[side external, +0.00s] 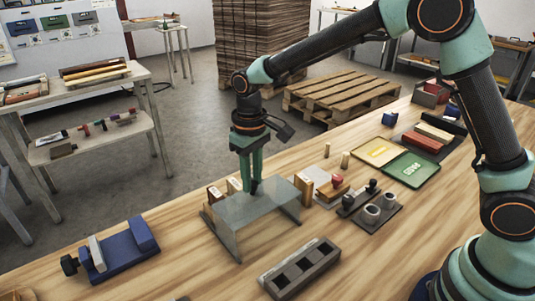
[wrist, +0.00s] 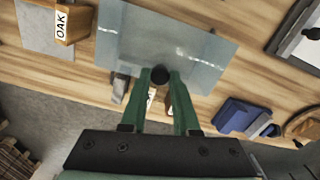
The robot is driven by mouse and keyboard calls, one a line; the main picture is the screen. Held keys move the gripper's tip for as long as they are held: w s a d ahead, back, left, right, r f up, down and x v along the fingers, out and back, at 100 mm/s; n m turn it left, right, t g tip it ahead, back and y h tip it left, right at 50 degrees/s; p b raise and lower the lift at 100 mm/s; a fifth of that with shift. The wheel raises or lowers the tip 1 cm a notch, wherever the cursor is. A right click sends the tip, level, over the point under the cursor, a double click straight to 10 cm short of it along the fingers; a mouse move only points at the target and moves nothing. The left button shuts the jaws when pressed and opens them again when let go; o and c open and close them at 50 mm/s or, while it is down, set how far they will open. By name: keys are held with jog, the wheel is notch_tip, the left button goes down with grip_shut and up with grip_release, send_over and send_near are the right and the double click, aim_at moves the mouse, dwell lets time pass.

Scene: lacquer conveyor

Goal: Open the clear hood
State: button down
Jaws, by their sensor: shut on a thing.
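The clear hood (side external: 243,208) is a greyish see-through cover on the wooden bench, in the middle of the side view. Its broad panel shows in the wrist view (wrist: 195,40), at the top. A dark round knob (wrist: 159,75) sits at the panel's edge. My gripper (side external: 253,189) points straight down at the hood's far edge in the side view. In the wrist view my gripper's green fingers (wrist: 160,80) are shut on the knob from both sides. I cannot tell how far the hood is tilted.
Wooden blocks (side external: 303,188) stand around the hood; one marked OAK (wrist: 66,24) shows in the wrist view. A blue vise-like tool (side external: 122,250) lies at left.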

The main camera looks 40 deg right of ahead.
jog(key=shift+s+r, duration=0.15)
jog(key=shift+s, duration=0.1)
jog(key=c, duration=0.7)
grip_release()
jog(key=shift+o, duration=0.2)
notch_tip(320, 180, up, 12)
